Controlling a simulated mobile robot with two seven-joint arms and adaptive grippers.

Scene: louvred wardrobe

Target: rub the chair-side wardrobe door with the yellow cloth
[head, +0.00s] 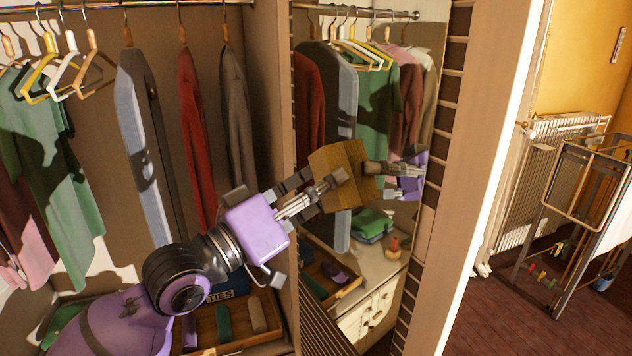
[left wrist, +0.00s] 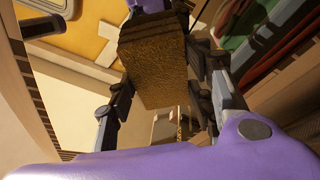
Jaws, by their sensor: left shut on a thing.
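The yellow cloth (head: 332,168) looks like a folded, brownish-yellow block. My left gripper (head: 322,188) is shut on it and holds it up against or very close to the mirror (head: 341,222) on the inside of the open wardrobe door (head: 452,120). The cloth's reflection adjoins it, so I cannot tell whether they touch. In the left wrist view the cloth (left wrist: 158,70) sits between the two fingers and hides what lies behind it. The chair is not in view. My right gripper is not in view.
Clothes such as a red garment (head: 192,140) and a grey one (head: 236,110) hang behind my left arm. A wooden tray (head: 205,325) with rolled items lies below. A drying rack (head: 577,215) and radiator (head: 515,200) stand right, past the door.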

